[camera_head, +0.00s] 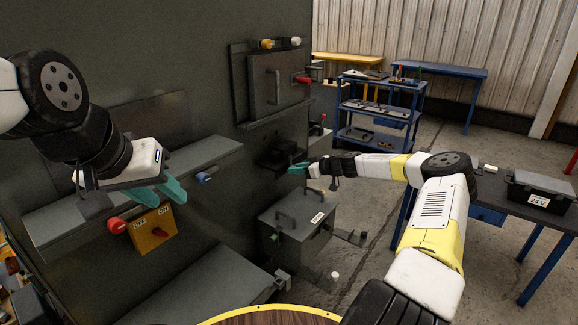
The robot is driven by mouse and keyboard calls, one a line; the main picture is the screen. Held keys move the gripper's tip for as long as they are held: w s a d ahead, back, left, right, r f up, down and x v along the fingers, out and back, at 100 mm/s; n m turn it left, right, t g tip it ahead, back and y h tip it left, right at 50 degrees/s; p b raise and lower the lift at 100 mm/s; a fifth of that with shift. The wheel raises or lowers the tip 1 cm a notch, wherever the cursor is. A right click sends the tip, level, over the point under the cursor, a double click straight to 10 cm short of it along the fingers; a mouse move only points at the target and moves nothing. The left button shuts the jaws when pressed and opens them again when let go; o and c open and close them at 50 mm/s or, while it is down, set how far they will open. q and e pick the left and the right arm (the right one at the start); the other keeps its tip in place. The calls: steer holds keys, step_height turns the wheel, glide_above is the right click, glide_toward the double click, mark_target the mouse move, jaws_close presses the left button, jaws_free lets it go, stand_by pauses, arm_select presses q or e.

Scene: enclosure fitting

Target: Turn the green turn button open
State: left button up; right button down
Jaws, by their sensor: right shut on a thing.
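A small green knob (275,237) shows at the left side of the grey box (299,228), low in the middle of the view; I cannot tell how it is turned. My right gripper (296,169) reaches in from the right, with teal fingertips above and behind that box and apart from this knob. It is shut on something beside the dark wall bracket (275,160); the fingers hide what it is. My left gripper (160,194) is open and empty, in front of the wall ledge at the left.
A yellow switch plate (152,232) with a red knob (117,225) is below the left gripper. A wall panel (272,82) with a handle is at upper middle. A dark table (505,190) with a 24 V case (540,190) stands right. A blue cart (378,108) stands behind.

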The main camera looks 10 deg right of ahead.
steer(key=shift+w+d+f+m+g+y, duration=0.15)
steer(key=shift+m+g+y, duration=0.25)
steer(key=shift+m+y, duration=1.35)
steer(key=shift+w+d+f+m+g+y, duration=0.1)
steer(key=shift+m+g+y, duration=0.45)
steer(key=shift+m, duration=2.25)
steer(key=shift+w+d+f+m+g+y, duration=0.2)
steer(key=shift+m+y, duration=1.1)
steer(key=shift+m, duration=0.95)
steer(key=shift+s, duration=0.1)
steer(key=c, duration=1.1)
jaws_free()
steer(key=shift+a, duration=0.1)
steer(key=shift+c, duration=0.2)
